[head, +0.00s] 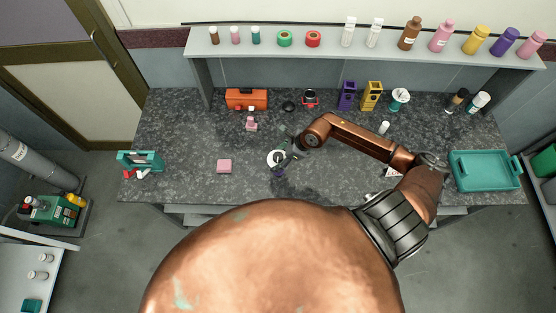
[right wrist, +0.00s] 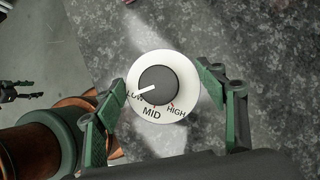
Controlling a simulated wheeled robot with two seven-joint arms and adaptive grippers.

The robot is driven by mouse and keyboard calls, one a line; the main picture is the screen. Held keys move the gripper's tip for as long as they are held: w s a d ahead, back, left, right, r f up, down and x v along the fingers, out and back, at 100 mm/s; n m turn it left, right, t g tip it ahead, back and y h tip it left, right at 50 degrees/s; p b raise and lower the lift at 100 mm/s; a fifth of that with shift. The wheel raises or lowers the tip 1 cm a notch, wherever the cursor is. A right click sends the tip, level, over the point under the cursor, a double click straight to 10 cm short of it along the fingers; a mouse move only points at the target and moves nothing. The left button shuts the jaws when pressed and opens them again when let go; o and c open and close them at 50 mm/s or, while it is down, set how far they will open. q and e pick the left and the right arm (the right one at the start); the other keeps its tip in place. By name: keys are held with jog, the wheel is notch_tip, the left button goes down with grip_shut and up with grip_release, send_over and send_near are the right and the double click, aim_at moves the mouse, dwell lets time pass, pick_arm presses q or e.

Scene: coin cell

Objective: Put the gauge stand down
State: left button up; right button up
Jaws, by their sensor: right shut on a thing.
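The gauge stand shows in the right wrist view as a round white dial (right wrist: 144,113) with a black knob and the words LOW, MID and HIGH. In the head view its white disc (head: 274,157) is over the middle of the counter. My right gripper (head: 284,153) is shut on it, with one green finger on each side of the dial in the right wrist view. The dial hides what is below it, so I cannot tell whether it touches the counter. My left gripper (right wrist: 10,92) shows small at the left edge of the right wrist view, fingers apart, seemingly empty.
A teal tray (head: 486,171) is at the right. The counter left of the pink block has free room.

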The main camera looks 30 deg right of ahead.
notch_tip(320, 180, down, 2)
jog(key=shift+f+p, duration=0.1)
jog(key=shift+p, duration=0.2)
jog(key=shift+f, duration=0.15)
jog(key=o, duration=1.8)
jog(key=shift+c, duration=0.2)
jog(key=shift+s, duration=0.1)
jog(key=b+v, duration=0.2)
jog(key=v, duration=1)
jog(key=shift+a, duration=0.1)
